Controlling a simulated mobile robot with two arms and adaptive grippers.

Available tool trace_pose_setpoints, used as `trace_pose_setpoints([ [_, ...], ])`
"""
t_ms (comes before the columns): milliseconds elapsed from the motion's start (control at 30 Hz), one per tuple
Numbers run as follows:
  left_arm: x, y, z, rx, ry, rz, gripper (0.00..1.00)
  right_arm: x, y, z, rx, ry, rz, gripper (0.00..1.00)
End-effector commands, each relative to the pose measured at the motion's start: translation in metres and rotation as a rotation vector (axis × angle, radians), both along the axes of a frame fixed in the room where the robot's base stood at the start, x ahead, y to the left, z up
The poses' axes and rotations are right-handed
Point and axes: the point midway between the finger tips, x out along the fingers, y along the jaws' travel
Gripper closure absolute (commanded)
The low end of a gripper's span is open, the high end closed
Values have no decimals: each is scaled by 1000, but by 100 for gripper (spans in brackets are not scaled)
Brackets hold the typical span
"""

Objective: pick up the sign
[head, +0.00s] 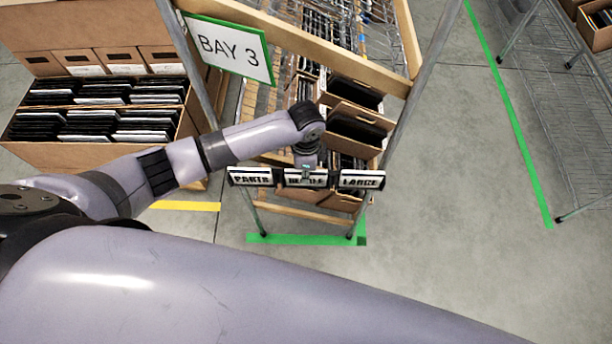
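A white sign with a green border reading "BAY 3" (229,47) hangs tilted on the upper left of the wood-framed rack. A row of three black-and-white label plates runs along the rack's lower front: "PARTS" (250,177), a partly hidden middle plate (319,180) and "LARGE" (361,180). I cannot tell which of these is the sign meant. My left gripper (306,172) points down in front of the middle plate and covers part of its lettering. Its fingers are too small and hidden to tell whether they are open or touching the plate. My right gripper is out of view.
The tilted rack (300,212) holds open cartons (352,130) behind the plates. A large carton with dark files (93,157) stands at left. A wire shelf (575,110) stands at right. The grey floor between them is clear, with green and yellow tape.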

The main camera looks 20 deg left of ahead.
Motion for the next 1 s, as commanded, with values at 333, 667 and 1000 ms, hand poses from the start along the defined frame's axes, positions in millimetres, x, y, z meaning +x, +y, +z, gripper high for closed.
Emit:
trace_pose_setpoints([
  [333, 0, 0, 0, 0, 0, 0, 100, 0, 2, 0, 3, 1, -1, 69],
  [667, 0, 0, 1, 0, -1, 0, 100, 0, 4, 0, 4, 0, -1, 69],
  [1000, 1, 0, 8, -1, -2, 0, 100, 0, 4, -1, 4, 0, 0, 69],
])
